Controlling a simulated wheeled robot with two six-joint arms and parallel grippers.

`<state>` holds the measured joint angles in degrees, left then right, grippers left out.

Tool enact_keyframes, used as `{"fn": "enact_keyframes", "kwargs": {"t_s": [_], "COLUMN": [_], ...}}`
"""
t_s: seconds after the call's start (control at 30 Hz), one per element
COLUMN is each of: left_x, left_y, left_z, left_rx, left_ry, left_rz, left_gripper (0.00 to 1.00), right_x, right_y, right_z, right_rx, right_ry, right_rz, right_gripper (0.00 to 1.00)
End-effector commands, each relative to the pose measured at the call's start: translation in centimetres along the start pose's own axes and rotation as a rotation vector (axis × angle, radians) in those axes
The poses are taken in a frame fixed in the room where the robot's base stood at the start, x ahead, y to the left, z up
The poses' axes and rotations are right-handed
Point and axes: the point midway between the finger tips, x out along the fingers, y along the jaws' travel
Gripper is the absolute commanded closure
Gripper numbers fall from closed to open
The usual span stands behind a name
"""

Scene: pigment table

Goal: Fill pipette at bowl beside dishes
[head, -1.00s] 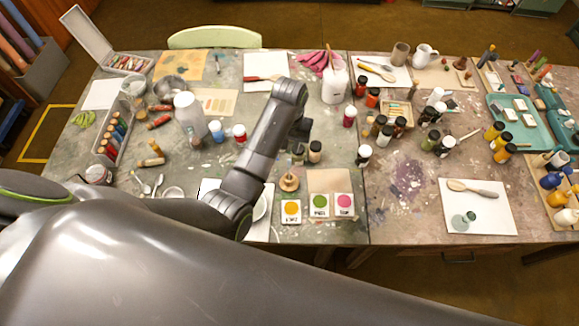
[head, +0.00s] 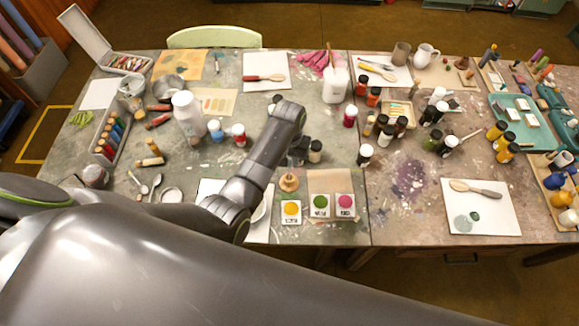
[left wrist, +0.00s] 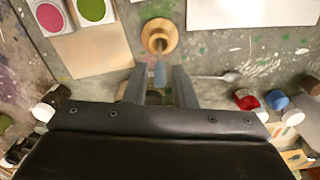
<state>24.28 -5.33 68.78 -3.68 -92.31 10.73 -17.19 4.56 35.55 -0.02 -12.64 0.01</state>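A pipette with a blue-grey bulb (left wrist: 160,74) shows between the fingers of my left gripper (left wrist: 160,80) in the left wrist view. The fingers stand apart on either side of it, with gaps visible. A round wooden stand (left wrist: 160,36) is just beyond the bulb; it also shows in the head view (head: 289,183). Whether the pipette still sits in it is unclear. Yellow (head: 291,212), green (head: 319,206) and pink (head: 344,206) dishes stand right of a white bowl (head: 259,211), mostly hidden by my left arm. My right gripper is not in view.
A white bottle (head: 188,112) and small paint jars (head: 239,134) are to the left. A brown sheet (head: 325,182) lies behind the dishes. The table right of the dishes is fairly clear.

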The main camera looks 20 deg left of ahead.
Motion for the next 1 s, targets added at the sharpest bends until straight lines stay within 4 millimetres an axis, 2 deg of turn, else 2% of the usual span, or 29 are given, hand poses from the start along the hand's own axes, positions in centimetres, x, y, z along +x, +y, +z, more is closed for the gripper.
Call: {"fn": "enact_keyframes", "kwargs": {"t_s": [0.03,0.17,0.37,0.83,1.0], "left_x": [0.0,0.0,-0.1,-2.9,-3.7], "left_y": [0.0,0.0,0.0,0.0,0.0], "left_z": [0.0,0.0,0.0,0.0,-0.1], "left_rx": [0.000,0.000,0.000,0.000,0.000], "left_ry": [0.000,0.000,0.000,0.000,0.001], "left_rz": [0.000,0.000,0.000,0.000,0.000], "left_gripper": [0.80,0.91,0.91,0.92,0.92], "right_x": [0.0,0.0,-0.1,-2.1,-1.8], "right_y": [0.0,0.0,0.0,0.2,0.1], "right_z": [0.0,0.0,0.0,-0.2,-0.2], "right_rx": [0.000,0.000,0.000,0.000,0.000], "right_ry": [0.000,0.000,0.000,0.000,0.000], "right_rz": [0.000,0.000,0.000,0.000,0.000], "right_gripper": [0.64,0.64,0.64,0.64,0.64]}}
